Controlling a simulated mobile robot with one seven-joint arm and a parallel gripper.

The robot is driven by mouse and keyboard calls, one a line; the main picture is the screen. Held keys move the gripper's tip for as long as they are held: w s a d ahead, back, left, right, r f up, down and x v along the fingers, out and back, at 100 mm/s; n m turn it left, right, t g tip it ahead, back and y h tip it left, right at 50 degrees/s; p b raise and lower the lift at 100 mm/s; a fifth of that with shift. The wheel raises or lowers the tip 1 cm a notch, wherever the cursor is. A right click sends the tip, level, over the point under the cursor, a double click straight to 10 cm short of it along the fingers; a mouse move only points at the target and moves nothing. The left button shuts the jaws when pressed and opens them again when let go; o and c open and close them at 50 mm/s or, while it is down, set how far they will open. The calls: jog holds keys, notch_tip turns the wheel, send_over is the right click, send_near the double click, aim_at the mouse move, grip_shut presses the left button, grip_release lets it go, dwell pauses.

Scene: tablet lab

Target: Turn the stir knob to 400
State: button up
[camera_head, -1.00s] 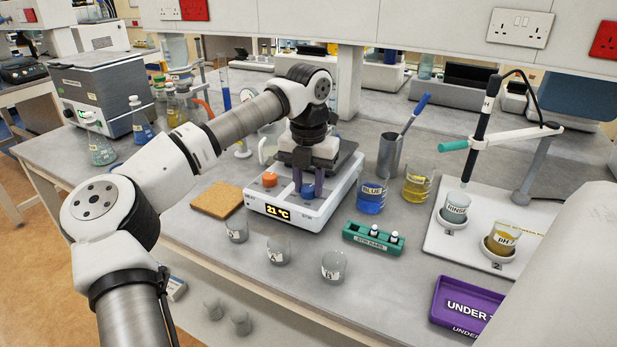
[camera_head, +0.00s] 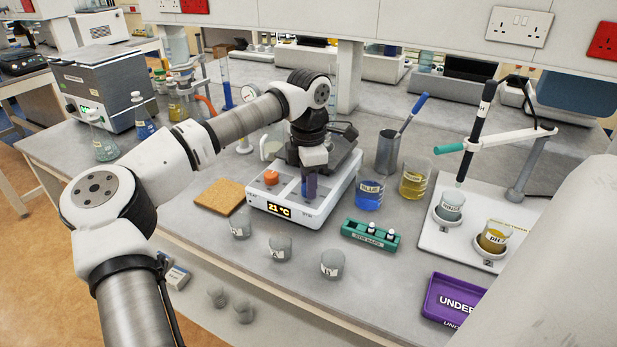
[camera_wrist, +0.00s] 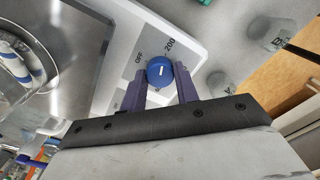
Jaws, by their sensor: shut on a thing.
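The stirrer hotplate (camera_head: 322,212) is a white unit with an orange knob (camera_head: 271,178) at the left of its front and a display reading 21 °C. The blue stir knob (camera_wrist: 160,71) shows in the wrist view with a white pointer mark. OFF and 200 are printed on the panel around it; no 400 mark is visible. My gripper (camera_wrist: 161,92) is shut on the blue knob, one purple finger on either side. In the head view, my gripper (camera_head: 309,187) points down at the right of the front panel and mostly hides the knob.
A beaker labelled BLUE (camera_head: 369,196) and a green stir-bar rack (camera_head: 370,234) stand right of the hotplate. A cork mat (camera_head: 219,197) lies to its left. Several small beakers, including one at the front (camera_head: 332,263), stand before it. A purple tray (camera_head: 455,300) is at front right.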

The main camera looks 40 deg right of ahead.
jog(key=m+p, duration=0.1)
jog(key=m, duration=0.3)
jog(key=shift+r+m, duration=0.15)
jog(key=shift+m, duration=0.15)
jog(key=m, duration=0.4)
jog(key=shift+m+p, duration=0.3)
jog(key=shift+p, duration=0.1)
jog(key=m, duration=0.4)
jog(key=shift+p, duration=0.3)
jog(key=shift+m, duration=2.3)
jog(key=o, duration=1)
jog(key=shift+c, duration=0.2)
